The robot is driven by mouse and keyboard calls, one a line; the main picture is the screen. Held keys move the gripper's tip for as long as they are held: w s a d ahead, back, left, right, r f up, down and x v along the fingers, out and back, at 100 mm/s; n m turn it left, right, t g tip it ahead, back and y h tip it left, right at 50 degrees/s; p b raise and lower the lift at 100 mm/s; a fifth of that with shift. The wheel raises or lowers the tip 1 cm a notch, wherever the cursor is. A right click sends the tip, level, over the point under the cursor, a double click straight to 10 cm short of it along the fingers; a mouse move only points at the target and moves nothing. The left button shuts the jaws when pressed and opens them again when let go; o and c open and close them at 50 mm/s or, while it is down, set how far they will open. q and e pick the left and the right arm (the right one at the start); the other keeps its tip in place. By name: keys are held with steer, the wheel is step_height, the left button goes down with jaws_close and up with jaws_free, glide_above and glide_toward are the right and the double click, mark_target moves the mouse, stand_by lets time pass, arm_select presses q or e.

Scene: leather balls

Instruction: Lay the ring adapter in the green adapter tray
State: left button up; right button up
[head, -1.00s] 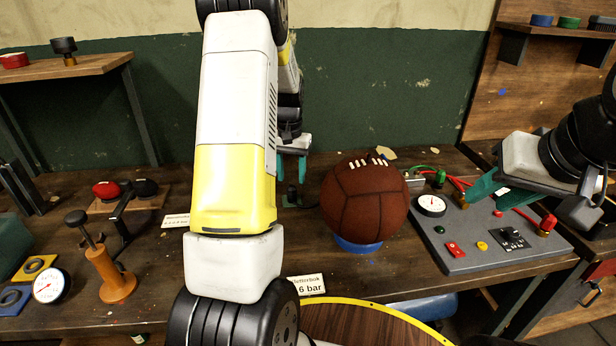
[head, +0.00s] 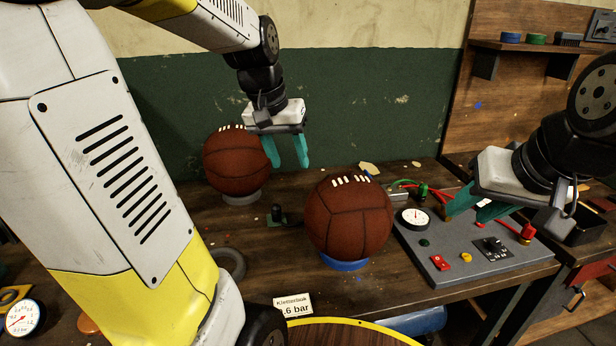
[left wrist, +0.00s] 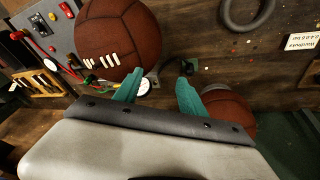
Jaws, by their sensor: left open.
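My left gripper (head: 288,165) is open and empty, fingers pointing down over the back of the bench between two brown balls. In the left wrist view its teal fingers (left wrist: 158,88) stand apart with nothing between them. Below it in the head view is a small green base with a dark upright piece (head: 278,217). It may be the green adapter tray with an adapter, but I cannot tell. It also shows just beyond the fingers in the left wrist view (left wrist: 187,68). I cannot surely identify the ring adapter. My right gripper (head: 480,207) is over the grey panel, its finger gap unclear.
One ball (head: 348,222) sits on a blue ring, another (head: 236,160) on a grey ring. A dark ring (head: 231,264) lies partly behind my left arm. The grey panel (head: 455,268) carries a gauge and hoses. My left arm hides much of the bench's left side.

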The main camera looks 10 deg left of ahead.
arm_select(q)
steer(key=s+d+t, duration=0.1)
steer(key=s+d, duration=0.1)
steer(key=s, duration=0.4)
steer(key=s+d+r+t, duration=0.1)
steer(key=s+d, duration=0.2)
steer(key=s, duration=0.3)
steer(key=shift+s+r+m+t+h, duration=0.3)
steer(key=shift+s+h, duration=0.1)
steer(key=shift+c, duration=1.3)
